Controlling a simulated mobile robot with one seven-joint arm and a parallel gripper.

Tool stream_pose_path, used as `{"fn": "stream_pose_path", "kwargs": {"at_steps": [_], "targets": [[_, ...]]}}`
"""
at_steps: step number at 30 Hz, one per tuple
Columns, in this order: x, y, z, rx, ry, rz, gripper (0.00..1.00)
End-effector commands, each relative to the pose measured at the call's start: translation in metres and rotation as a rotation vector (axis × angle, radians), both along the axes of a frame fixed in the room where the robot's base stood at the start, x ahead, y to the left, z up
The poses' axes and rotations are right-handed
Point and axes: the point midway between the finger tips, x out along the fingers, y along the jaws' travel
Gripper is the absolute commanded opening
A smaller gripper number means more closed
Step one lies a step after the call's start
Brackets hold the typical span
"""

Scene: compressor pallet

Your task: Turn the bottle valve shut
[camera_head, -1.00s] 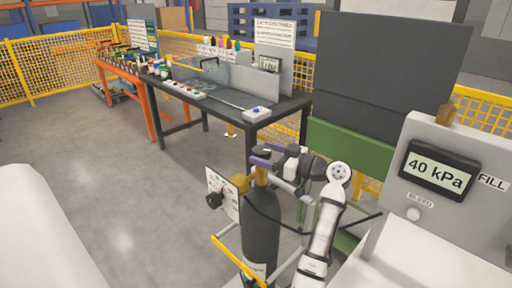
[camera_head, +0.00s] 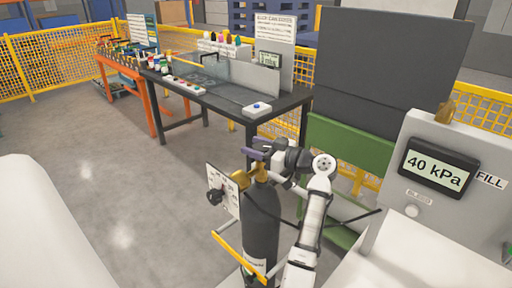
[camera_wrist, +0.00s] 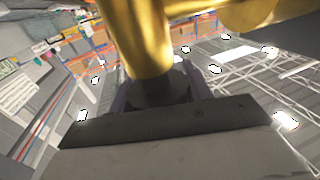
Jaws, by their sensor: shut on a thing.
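The dark grey gas bottle (camera_head: 262,225) stands upright in a yellow-railed frame. Its brass valve (camera_head: 258,170) is on top and fills the upper middle of the wrist view (camera_wrist: 145,35). A dark round valve knob (camera_wrist: 168,88) sits at the end of the brass body. My gripper (camera_head: 256,153) has purple-grey fingers and is at the valve, above the bottle. In the wrist view the fingers (camera_wrist: 162,93) lie on either side of the knob, shut on it. The knob is mostly hidden in the head view, and its turn angle cannot be told.
A panel with a black knob (camera_head: 215,196) stands left of the bottle. A grey unit at right has a display (camera_head: 439,167) reading 40 kPa, a BLEED button (camera_head: 411,211) and a FILL label. A dark workbench (camera_head: 230,95) stands behind.

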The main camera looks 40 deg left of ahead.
Motion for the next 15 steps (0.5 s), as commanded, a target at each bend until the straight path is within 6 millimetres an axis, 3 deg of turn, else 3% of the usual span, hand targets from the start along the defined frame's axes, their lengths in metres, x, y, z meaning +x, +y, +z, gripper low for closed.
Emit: {"fn": "stream_pose_path", "kwargs": {"at_steps": [8, 15], "targets": [[0.0007, -0.0004, -0.0019, 0.0, -0.002, -0.044, 0.26], [0.0027, -0.0004, -0.0036, 0.002, -0.005, -0.187, 0.26]]}}
